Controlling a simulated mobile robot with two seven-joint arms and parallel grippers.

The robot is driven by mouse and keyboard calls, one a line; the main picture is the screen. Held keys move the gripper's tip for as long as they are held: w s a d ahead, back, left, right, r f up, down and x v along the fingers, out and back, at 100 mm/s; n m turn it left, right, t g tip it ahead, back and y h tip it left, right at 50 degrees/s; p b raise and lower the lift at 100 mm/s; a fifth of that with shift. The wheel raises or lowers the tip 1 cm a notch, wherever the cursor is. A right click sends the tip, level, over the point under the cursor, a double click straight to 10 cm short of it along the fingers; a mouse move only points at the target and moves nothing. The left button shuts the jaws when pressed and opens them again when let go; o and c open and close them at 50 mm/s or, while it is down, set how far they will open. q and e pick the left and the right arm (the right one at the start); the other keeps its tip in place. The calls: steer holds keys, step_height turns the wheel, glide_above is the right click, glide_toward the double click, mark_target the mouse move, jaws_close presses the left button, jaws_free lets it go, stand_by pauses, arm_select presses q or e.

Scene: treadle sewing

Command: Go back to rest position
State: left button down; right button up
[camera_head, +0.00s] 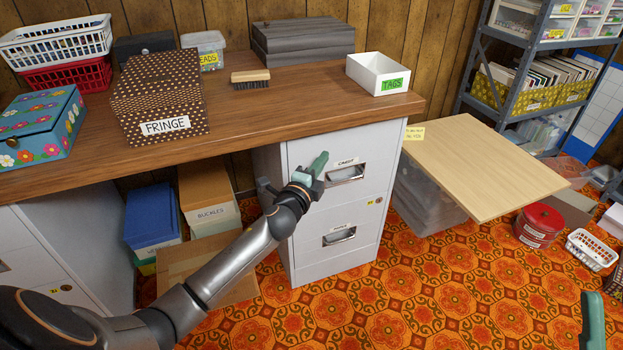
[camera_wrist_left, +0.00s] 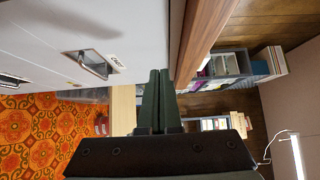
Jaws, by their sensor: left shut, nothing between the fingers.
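My left gripper (camera_head: 319,164) is shut with nothing between its green fingers. In the head view it is in front of the upper drawer of the grey filing cabinet (camera_head: 330,262), left of the top drawer handle (camera_head: 346,173). I cannot tell whether it touches the cabinet. In the left wrist view the two fingers of the left gripper (camera_wrist_left: 156,78) lie side by side, with a cabinet handle (camera_wrist_left: 92,65) to their left. Of my right gripper, only a green finger (camera_head: 593,322) shows at the lower right edge of the head view; its jaws are cut off.
The wooden counter (camera_head: 300,117) above the cabinet holds the FRINGE box (camera_head: 165,127), a white TAGS bin (camera_head: 378,75) and a brush (camera_head: 250,77). A pale board (camera_head: 490,165) juts out right of the cabinet. A red tin (camera_head: 538,225) and white basket (camera_head: 590,249) stand on the floor.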

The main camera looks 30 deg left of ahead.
arm_select(q)
steer(key=s+p, duration=0.1)
steer(key=s, duration=0.6)
steer(key=shift+d, duration=0.4)
steer(key=shift+d, duration=0.1)
